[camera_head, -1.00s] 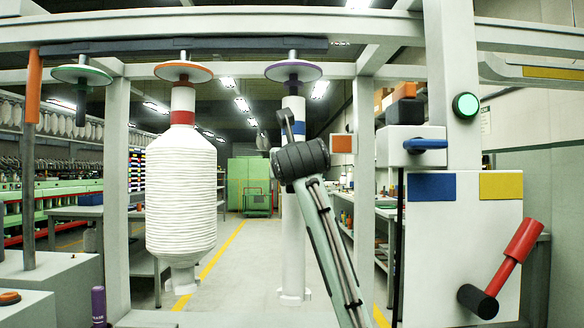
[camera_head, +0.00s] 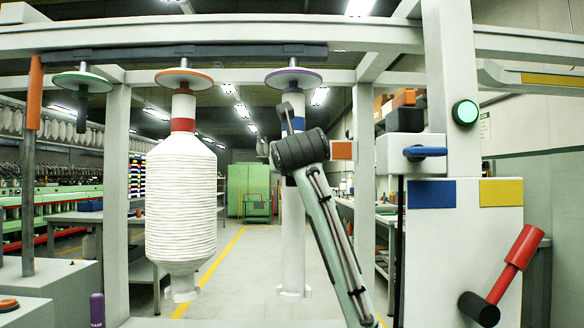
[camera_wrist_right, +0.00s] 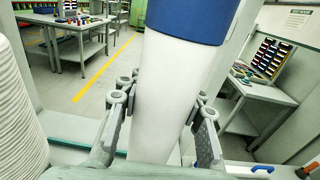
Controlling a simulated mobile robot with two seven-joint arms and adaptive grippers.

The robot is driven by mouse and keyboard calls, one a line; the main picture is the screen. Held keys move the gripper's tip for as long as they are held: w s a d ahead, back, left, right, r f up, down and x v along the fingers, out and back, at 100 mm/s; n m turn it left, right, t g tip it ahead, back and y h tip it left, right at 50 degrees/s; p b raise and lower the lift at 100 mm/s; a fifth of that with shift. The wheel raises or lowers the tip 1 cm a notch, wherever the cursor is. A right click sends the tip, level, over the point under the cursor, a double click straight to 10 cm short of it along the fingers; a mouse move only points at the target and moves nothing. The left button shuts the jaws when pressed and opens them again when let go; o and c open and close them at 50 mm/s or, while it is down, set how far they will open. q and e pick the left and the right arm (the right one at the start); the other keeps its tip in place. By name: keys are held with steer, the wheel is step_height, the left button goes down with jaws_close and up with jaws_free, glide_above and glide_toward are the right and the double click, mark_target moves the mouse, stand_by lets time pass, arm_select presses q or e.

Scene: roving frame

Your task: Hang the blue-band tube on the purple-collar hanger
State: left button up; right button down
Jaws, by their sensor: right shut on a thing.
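The blue-band tube (camera_head: 292,220) is white and upright, with its blue band (camera_head: 299,124) near the top. It is directly below the purple-collar hanger (camera_head: 293,78), its top close under the collar. I cannot tell whether it is engaged there. My right gripper (camera_head: 290,122) is at the tube's upper part, its arm covering some of the tube. In the right wrist view the fingers (camera_wrist_right: 163,98) are shut on the tube, one on each side, below the blue band (camera_wrist_right: 188,18). My left gripper is not in view.
A full white bobbin (camera_head: 181,205) hangs under the orange-collar hanger (camera_head: 184,76), left of the tube. A green-collar hanger (camera_head: 83,82) is further left, with a dark end. A white control box (camera_head: 455,250) with a red lever (camera_head: 518,255) stands at the right.

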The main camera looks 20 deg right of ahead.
steer(key=shift+r, duration=0.5)
jaws_free()
steer(key=shift+f, duration=0.1)
stand_by(0.4)
stand_by(0.4)
steer(key=v, duration=0.8)
stand_by(0.7)
steer(key=shift+s, duration=0.1)
steer(key=v, duration=0.8)
stand_by(0.6)
